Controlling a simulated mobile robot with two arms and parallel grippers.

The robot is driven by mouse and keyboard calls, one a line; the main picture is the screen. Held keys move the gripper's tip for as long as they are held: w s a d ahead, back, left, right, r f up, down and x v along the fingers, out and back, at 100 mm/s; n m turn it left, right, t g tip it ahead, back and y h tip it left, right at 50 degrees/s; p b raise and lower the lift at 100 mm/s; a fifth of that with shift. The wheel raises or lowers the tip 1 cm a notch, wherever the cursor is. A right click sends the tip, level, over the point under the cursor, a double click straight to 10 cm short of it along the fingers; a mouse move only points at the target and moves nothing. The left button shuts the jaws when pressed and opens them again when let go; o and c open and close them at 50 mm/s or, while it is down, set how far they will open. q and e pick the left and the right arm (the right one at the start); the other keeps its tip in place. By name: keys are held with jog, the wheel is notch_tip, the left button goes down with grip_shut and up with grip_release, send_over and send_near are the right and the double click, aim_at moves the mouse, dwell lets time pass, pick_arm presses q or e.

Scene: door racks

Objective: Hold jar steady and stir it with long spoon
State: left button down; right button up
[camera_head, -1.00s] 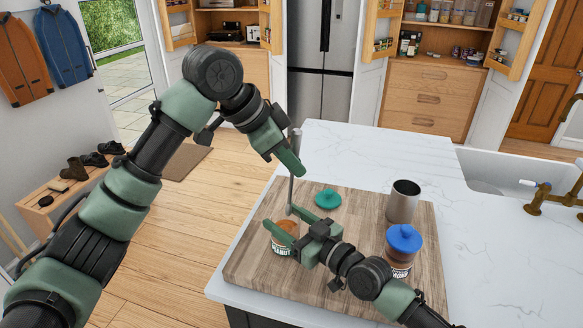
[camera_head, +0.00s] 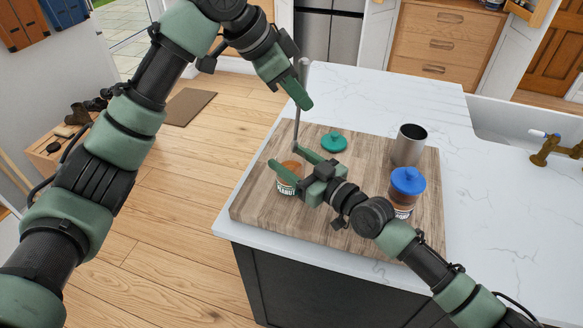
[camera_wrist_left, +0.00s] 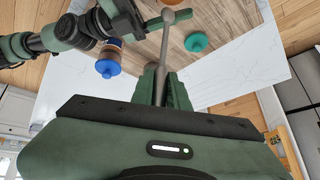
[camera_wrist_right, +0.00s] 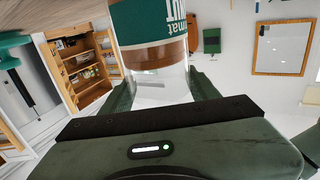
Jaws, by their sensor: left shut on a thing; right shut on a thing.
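My left gripper (camera_head: 300,92) is shut on the long grey spoon (camera_head: 297,127) and holds it nearly upright, above the board. The spoon's round lower end (camera_wrist_left: 168,16) shows in the left wrist view, close to a right finger. In the head view this end is at or just above the jar's mouth; I cannot tell whether it is inside. My right gripper (camera_head: 288,162) is shut on the peanut jar (camera_head: 288,187), which stands upright on the wooden board. The right fingers partly hide the jar's top.
The wooden board (camera_head: 262,200) lies on the white island counter (camera_head: 370,98). On it are a teal lid (camera_head: 334,141), a metal cup (camera_head: 408,146) and a blue-lidded jar (camera_head: 407,186) close to my right arm. The sink (camera_head: 510,130) is at the right.

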jog(key=o, duration=1.7)
jog(key=shift+o, duration=0.2)
jog(key=shift+d, duration=0.1)
jog(key=v, duration=1.2)
pick_arm(q)
jog(key=shift+d, duration=0.1)
